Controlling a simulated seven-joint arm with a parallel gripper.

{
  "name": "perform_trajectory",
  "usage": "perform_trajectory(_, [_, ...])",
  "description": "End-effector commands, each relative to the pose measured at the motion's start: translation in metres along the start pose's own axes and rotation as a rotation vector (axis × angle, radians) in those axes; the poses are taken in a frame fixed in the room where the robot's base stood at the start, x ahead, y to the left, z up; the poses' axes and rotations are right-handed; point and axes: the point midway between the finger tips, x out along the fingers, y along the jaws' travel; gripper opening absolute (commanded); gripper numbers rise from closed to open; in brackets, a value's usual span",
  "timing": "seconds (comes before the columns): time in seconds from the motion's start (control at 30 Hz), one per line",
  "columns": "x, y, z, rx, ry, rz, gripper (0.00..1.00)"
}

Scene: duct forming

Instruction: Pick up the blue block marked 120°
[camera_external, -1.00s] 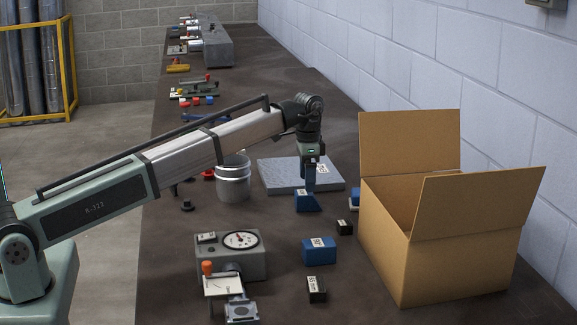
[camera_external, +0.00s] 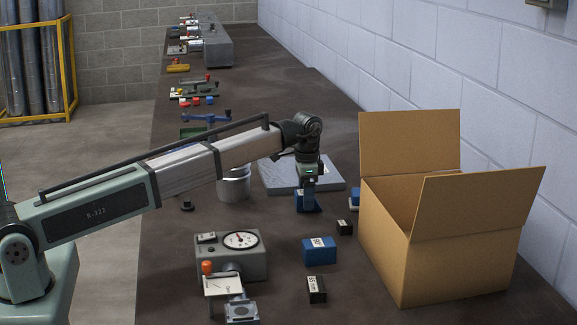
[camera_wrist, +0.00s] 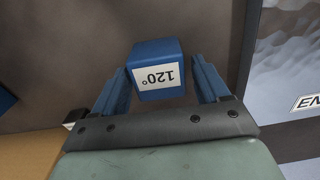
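The blue block marked 120° (camera_wrist: 157,56) lies between the fingers of my gripper (camera_wrist: 160,66) in the wrist view, its white label facing the camera and upside down. The fingers are open, one on each side, with a visible gap at both sides of the block. In the external view my gripper (camera_external: 308,206) is low over the table, and the block (camera_external: 299,201) is partly hidden behind it.
The open cardboard box (camera_external: 440,250) stands to the right. A grey slab (camera_external: 272,176) lies just behind my gripper. Another blue block (camera_external: 319,252), black blocks (camera_external: 317,290) (camera_external: 344,227) and a gauge device (camera_external: 228,262) are nearer the camera. A metal bucket (camera_external: 234,188) stands left.

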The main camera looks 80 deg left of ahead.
Motion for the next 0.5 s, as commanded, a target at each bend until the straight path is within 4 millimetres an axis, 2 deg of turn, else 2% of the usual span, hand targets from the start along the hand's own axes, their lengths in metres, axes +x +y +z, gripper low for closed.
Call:
perform_trajectory(0.07, [-0.0001,0.0,0.0,0.0,0.0,0.0,0.67])
perform_trajectory(0.5, [-0.0002,-0.0001,-0.0001,0.0,0.0,0.0,0.25])
